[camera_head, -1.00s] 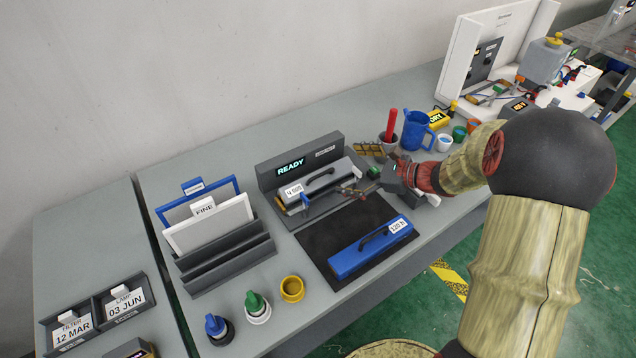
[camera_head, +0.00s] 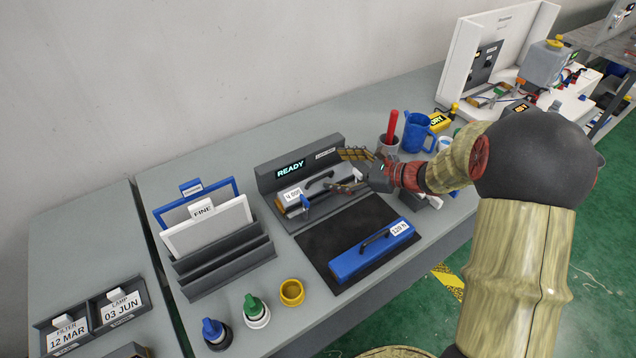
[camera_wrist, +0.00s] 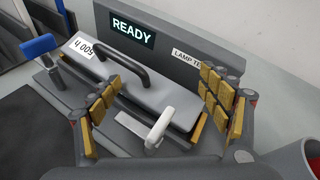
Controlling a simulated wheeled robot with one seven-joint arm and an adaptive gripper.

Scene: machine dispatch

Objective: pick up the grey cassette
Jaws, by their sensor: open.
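The grey cassette (camera_head: 311,188) sits in the dark cassette station (camera_head: 270,180) under its READY display, with a white label at its left end and a black handle on top. In the wrist view the grey cassette (camera_wrist: 150,95) lies between my open fingers, with the handle (camera_wrist: 128,62) running lengthwise. My gripper (camera_head: 355,172) is at the right end of the cassette in the head view. The gripper is open in the wrist view (camera_wrist: 160,105), its yellow pads apart, and holds nothing. A white lever (camera_wrist: 155,130) stands in front of the cassette. I cannot tell whether a finger touches anything.
A blue cassette (camera_head: 360,262) lies on the black mat (camera_head: 315,240) in front. A blue lever (camera_wrist: 42,52) stands at the station's left. A cup with a red stick (camera_head: 391,130) and a blue jug (camera_head: 417,133) stand close behind my gripper. A panel rack (camera_head: 225,262) stands left.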

